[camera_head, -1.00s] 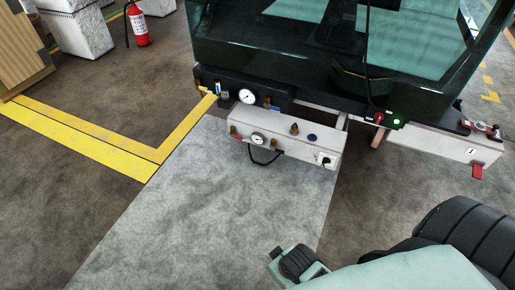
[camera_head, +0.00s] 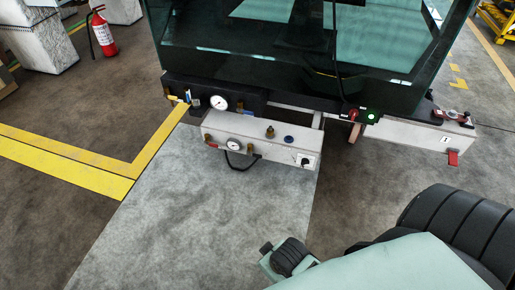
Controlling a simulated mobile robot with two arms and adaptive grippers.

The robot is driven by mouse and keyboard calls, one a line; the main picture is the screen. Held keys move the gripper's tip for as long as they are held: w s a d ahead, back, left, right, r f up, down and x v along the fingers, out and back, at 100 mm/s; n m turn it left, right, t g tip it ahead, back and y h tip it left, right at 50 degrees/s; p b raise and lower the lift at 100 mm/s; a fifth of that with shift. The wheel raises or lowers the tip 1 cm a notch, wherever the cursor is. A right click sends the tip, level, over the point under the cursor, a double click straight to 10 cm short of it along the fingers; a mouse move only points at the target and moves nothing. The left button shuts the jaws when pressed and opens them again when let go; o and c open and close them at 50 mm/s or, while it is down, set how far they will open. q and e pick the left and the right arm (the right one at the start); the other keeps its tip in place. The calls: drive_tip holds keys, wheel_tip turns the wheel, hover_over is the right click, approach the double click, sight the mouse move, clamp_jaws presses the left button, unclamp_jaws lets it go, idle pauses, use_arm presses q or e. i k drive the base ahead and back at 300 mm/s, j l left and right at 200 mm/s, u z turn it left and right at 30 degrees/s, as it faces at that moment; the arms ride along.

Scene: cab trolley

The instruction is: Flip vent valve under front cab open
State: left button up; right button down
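The dark glazed front cab (camera_head: 300,45) stands at the top centre. Under it are a black front beam with a round gauge (camera_head: 219,103) and a white box (camera_head: 225,124) with a second gauge (camera_head: 234,144). Small brass valves show on both: one with a yellow handle (camera_head: 174,97) at the beam's left end, and one with a red handle (camera_head: 211,145) at the box's left end. I cannot tell which is the vent valve, nor its position. Mint-green and black parts of my arms fill the lower right; neither gripper shows.
A black knob (camera_head: 305,161) is on the box's right end. A red button (camera_head: 353,114) and green light (camera_head: 370,117) sit on the cab's lower edge. A white beam (camera_head: 420,136) extends right. A fire extinguisher (camera_head: 103,32) stands upper left. The grey floor before the box is clear.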

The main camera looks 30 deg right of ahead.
sight(254, 154)
drive_tip(key=i+l+z, duration=0.35)
drive_tip(key=i+l, duration=0.15)
drive_tip(key=i+l+z, duration=0.3)
drive_tip(key=i+l, duration=0.2)
drive_tip(key=i, duration=0.1)
